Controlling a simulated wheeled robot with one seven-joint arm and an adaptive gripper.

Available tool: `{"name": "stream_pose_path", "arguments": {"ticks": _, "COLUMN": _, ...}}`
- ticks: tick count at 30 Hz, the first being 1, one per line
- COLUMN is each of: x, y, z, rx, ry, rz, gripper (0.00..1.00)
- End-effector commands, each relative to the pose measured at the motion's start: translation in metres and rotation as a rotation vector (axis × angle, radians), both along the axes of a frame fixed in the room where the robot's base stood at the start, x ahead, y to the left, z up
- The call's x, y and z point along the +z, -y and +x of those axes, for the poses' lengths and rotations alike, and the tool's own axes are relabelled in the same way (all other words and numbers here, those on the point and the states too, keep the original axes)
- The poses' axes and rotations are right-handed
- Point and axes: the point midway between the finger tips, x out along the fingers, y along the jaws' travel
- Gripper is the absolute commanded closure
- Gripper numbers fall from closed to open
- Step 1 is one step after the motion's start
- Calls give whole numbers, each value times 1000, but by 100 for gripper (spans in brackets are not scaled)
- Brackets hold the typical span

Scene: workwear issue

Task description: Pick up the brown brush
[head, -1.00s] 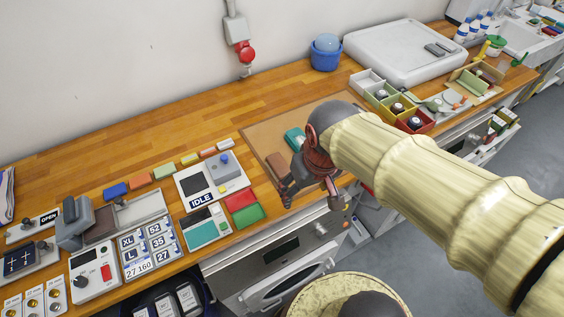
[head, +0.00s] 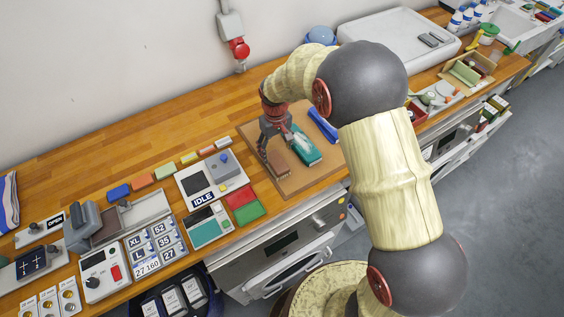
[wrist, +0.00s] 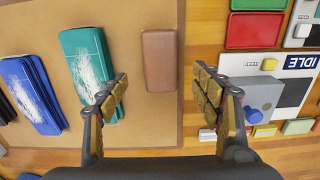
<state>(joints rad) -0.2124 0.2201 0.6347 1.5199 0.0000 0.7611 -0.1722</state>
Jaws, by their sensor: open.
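The brown brush (head: 279,166) lies on the tan mat in the head view, near the mat's left side. In the wrist view the brown brush (wrist: 159,60) lies lengthwise up the picture, between the lines of my two fingers. My gripper (head: 275,145) is above the mat at the brush and partly hides it in the head view. In the wrist view my gripper (wrist: 160,75) is open and empty, one finger to each side of the brush. Its height above the brush is hard to tell.
A teal brush (head: 306,148) with white marks lies close beside it, under one finger in the wrist view. A blue brush (head: 322,124) lies farther right on the mat (head: 308,182). A panel marked IDLE (head: 205,177) and red and green trays stand left.

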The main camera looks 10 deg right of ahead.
Motion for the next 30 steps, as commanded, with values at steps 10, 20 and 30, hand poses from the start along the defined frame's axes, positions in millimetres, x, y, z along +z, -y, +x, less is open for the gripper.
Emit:
{"name": "stream_pose_path", "arguments": {"ticks": 10, "x": -32, "y": 1, "z": -3, "rx": 8, "ry": -6, "rz": -1, "gripper": 35}}
{"name": "stream_pose_path", "arguments": {"ticks": 20, "x": -75, "y": 1, "z": -1, "rx": 8, "ry": -7, "rz": -2, "gripper": 35}}
{"name": "stream_pose_path", "arguments": {"ticks": 30, "x": -79, "y": 1, "z": -1, "rx": 8, "ry": -6, "rz": -1, "gripper": 39}}
